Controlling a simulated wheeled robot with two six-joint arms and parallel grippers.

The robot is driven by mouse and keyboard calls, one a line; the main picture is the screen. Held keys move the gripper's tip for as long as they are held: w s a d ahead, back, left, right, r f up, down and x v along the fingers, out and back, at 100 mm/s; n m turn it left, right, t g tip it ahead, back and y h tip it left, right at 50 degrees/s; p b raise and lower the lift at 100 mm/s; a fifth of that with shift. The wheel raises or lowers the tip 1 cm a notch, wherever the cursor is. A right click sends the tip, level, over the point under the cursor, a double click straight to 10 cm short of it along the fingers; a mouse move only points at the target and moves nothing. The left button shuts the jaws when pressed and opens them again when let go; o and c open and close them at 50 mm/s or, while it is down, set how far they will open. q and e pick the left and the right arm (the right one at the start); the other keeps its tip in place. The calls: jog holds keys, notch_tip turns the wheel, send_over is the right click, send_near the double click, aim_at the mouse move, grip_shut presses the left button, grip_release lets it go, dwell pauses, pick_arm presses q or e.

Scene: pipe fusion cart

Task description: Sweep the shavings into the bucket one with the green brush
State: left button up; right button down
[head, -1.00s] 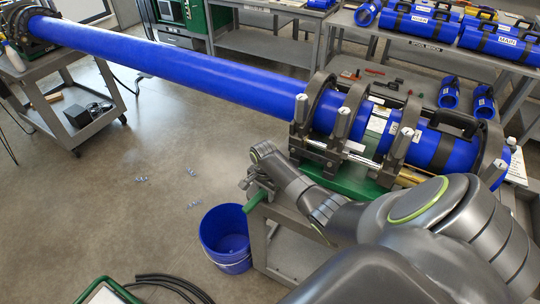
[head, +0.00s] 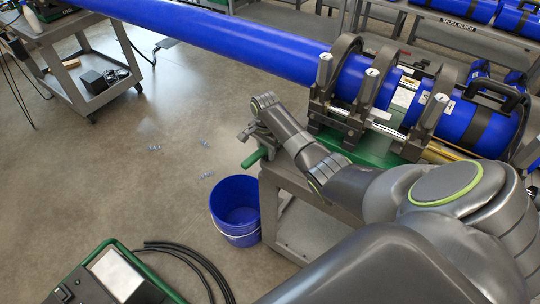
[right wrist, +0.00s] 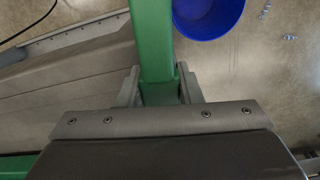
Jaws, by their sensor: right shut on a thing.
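Blue-grey shavings (head: 206,175) lie in small curled clusters on the floor, left of the cart; two clusters show in the right wrist view (right wrist: 289,37). The blue bucket (head: 236,213) stands upright on the floor beside the cart, and its rim shows at the top of the right wrist view (right wrist: 208,18). My right gripper (right wrist: 158,88) is shut on the green brush (right wrist: 152,40), whose green end (head: 254,158) shows above the bucket in the head view. The brush's bristles are not visible. My left gripper is out of view.
The fusion cart (head: 283,180) holds a long blue pipe (head: 220,35) in clamps. A green-framed unit (head: 118,275) with black hoses (head: 190,250) sits at the lower left. A grey cart (head: 85,90) stands at the upper left. The floor between is open.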

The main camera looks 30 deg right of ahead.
jog(key=shift+w+a+b, duration=0.25)
jog(key=shift+w+b, duration=0.65)
jog(key=shift+b, duration=0.15)
jog(key=r+p, duration=0.2)
jog(key=s+r+p, duration=0.1)
jog(key=p, duration=0.2)
jog(key=r+p, duration=0.2)
jog(key=p, duration=0.1)
jog(key=shift+s+d+r, duration=0.2)
jog(key=shift+s+r, duration=0.1)
